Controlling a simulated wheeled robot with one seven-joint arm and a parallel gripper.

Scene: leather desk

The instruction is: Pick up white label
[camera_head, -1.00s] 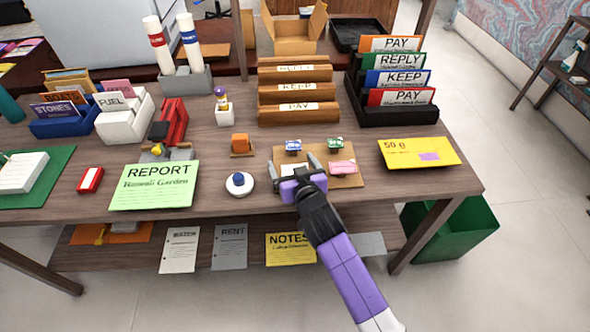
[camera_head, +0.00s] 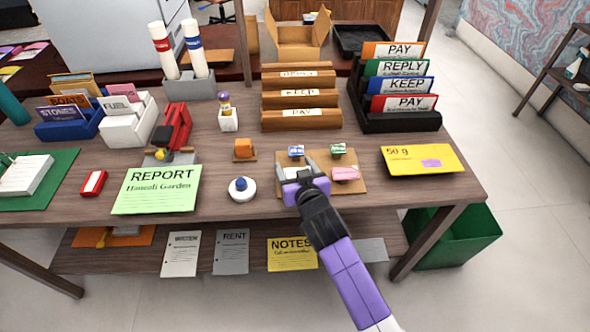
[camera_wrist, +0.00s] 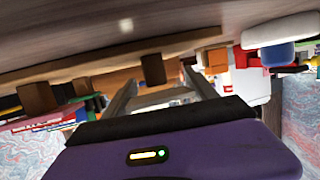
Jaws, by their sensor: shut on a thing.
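The white label (camera_head: 297,172) lies at the left front of a tan board on the desk, mostly hidden by my gripper. My gripper (camera_head: 296,174) reaches in from the front edge, low over the board, with its fingers shut on the label. In the wrist view the two grey fingers (camera_wrist: 165,92) angle in toward each other with a pale patch between them. How firmly the label sits between the fingertips is hard to see.
The tan board (camera_head: 359,187) also holds a blue stamp (camera_head: 296,152), a green one (camera_head: 338,149) and a pink one (camera_head: 346,173). A round white holder (camera_head: 242,188) stands to the left and a yellow envelope (camera_head: 422,160) to the right. Wooden file racks (camera_head: 300,118) stand behind.

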